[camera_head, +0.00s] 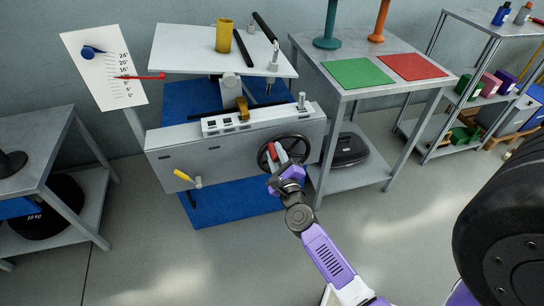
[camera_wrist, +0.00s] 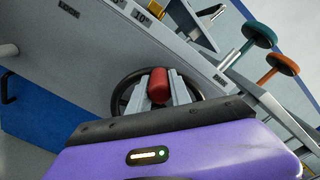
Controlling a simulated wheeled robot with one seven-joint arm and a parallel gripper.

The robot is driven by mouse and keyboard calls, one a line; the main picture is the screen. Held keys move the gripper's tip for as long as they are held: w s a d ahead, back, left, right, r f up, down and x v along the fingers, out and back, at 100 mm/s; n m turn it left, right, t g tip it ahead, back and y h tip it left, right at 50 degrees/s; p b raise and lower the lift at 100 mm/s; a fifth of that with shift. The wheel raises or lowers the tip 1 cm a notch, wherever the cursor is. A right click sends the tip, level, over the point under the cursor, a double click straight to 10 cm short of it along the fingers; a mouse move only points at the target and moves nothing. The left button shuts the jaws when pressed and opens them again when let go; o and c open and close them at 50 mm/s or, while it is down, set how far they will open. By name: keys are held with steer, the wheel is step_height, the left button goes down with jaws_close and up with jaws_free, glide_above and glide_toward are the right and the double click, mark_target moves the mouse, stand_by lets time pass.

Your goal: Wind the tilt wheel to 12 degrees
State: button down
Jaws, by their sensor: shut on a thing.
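The black tilt wheel (camera_head: 261,158) is on the right front of the grey machine (camera_head: 225,145). In the wrist view its rim (camera_wrist: 118,97) shows behind my fingers. My gripper (camera_head: 277,154) is shut on the wheel's red handle (camera_wrist: 159,86), with one finger on each side of it. The white tilt scale (camera_head: 105,85) stands at the left, marked in degrees from 0 up to 24. Its red pointer (camera_head: 143,77) lies just below the 16 mark, over where the 12 label would be. The tilted white plate (camera_head: 185,50) is above the machine.
A yellow-handled crank (camera_head: 188,179) sticks out of the machine's front left. A yellow cylinder (camera_head: 224,35) stands on the plate. A table with green (camera_head: 358,73) and red (camera_head: 411,67) mats is at the right. The floor in front is clear.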

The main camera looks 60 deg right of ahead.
steer(key=shift+s+d+m, duration=0.15)
steer(key=shift+s+m, duration=0.15)
stand_by(0.4)
steer(key=c, duration=1.2)
jaws_free()
steer(key=shift+r, duration=0.1)
steer(key=shift+v, duration=3.85)
